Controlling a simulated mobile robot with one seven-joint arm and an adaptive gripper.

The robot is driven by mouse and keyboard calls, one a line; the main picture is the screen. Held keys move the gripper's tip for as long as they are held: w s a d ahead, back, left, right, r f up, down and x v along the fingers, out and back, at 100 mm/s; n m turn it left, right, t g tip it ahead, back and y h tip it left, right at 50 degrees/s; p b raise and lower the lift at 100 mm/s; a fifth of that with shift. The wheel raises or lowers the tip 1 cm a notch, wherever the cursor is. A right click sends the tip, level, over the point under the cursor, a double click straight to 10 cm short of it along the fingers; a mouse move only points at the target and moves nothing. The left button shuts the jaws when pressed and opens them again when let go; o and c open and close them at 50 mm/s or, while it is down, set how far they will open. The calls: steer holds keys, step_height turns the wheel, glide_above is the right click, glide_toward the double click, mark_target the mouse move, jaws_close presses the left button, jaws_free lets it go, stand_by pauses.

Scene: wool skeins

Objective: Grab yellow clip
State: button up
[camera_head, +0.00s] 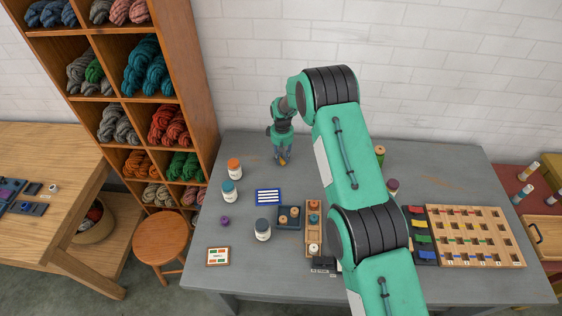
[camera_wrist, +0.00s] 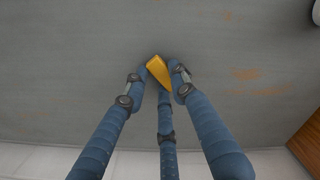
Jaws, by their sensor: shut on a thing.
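The yellow clip (camera_wrist: 158,71) is between the fingertips of my gripper (camera_wrist: 160,75) in the wrist view, over the grey tabletop. My gripper is shut on it, with blue fingers on both sides and a third finger below it in the picture. In the head view my gripper (camera_head: 282,158) points down near the back left of the grey table, and the clip shows there only as a small yellow spot (camera_head: 283,161) at the fingertips. I cannot tell whether the clip touches the table.
The grey table (camera_head: 440,170) holds an orange-capped jar (camera_head: 234,168), a blue-capped jar (camera_head: 229,192), a dark-capped jar (camera_head: 262,230) and a blue striped card (camera_head: 269,196). A wooden pegboard (camera_head: 475,236) lies at the right. The shelf (camera_head: 185,60) of skeins stands left. Table around my gripper is clear.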

mark_target(282, 159)
steer(key=shift+r, duration=0.2)
steer(key=shift+r, duration=0.85)
steer(key=shift+s+d+r, duration=0.1)
steer(key=shift+s+r, duration=0.15)
steer(key=shift+r, duration=0.55)
steer(key=s+d, duration=0.1)
steer(key=s, duration=0.4)
steer(key=s+d+r, duration=0.1)
steer(key=s+d, duration=0.1)
steer(key=s, duration=0.2)
steer(key=s+d, duration=0.1)
steer(key=s, duration=0.4)
steer(key=shift+s+d+r+p, duration=0.15)
steer(key=shift+s+d+p, duration=0.15)
steer(key=shift+s+p, duration=0.05)
